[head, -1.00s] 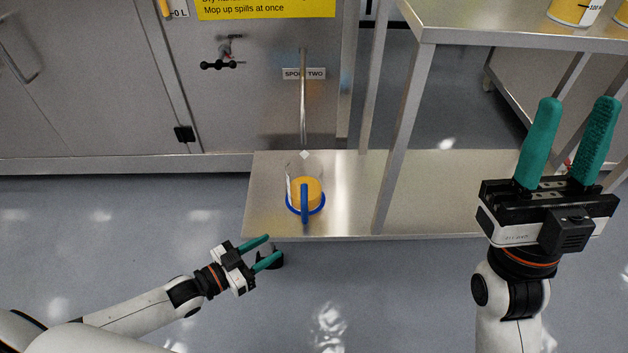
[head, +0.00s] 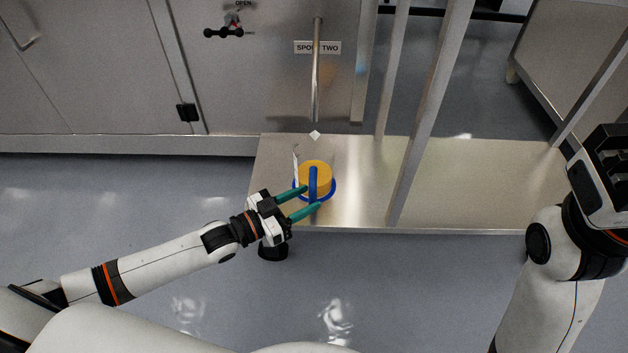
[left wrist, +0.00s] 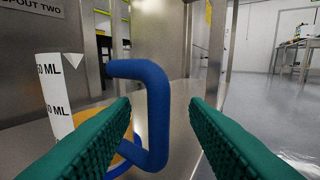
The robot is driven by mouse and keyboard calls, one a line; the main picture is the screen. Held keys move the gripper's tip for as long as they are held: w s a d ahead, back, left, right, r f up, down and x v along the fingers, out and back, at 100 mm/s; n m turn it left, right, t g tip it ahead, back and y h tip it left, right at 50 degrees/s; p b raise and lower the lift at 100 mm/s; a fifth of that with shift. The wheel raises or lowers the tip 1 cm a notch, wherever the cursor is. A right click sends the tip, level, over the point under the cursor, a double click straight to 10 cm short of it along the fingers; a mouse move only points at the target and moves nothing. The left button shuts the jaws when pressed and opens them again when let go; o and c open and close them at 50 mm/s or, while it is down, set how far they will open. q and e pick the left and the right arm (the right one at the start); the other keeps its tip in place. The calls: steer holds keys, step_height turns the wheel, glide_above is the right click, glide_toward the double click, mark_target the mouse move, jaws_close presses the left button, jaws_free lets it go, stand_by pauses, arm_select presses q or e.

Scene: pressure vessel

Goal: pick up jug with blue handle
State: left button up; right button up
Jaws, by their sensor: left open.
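The jug (head: 316,178) stands upright on the low metal shelf, holding something orange-yellow, with a blue ring at its base. Its blue handle (head: 313,183) faces my left gripper; in the left wrist view the handle (left wrist: 157,110) rises between the two green fingers. My left gripper (head: 311,201) is open, with its fingertips at the handle in the head view. Whether a finger touches the handle I cannot tell. My right arm is at the right edge, and its gripper (head: 606,165) is only partly in view, fingers not visible.
The metal shelf (head: 480,180) is bare to the right of the jug. A post (head: 425,125) rises to the jug's right. A vertical spout pipe (head: 317,70) labelled SPOUT TWO stands behind the jug, against the metal cabinet (head: 90,70).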

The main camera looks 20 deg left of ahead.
arm_select(q)
steer(key=shift+b+x, duration=0.55)
steer(key=shift+x, duration=0.85)
steer(key=shift+c, duration=0.3)
jaws_close()
steer(key=shift+a+r, duration=0.1)
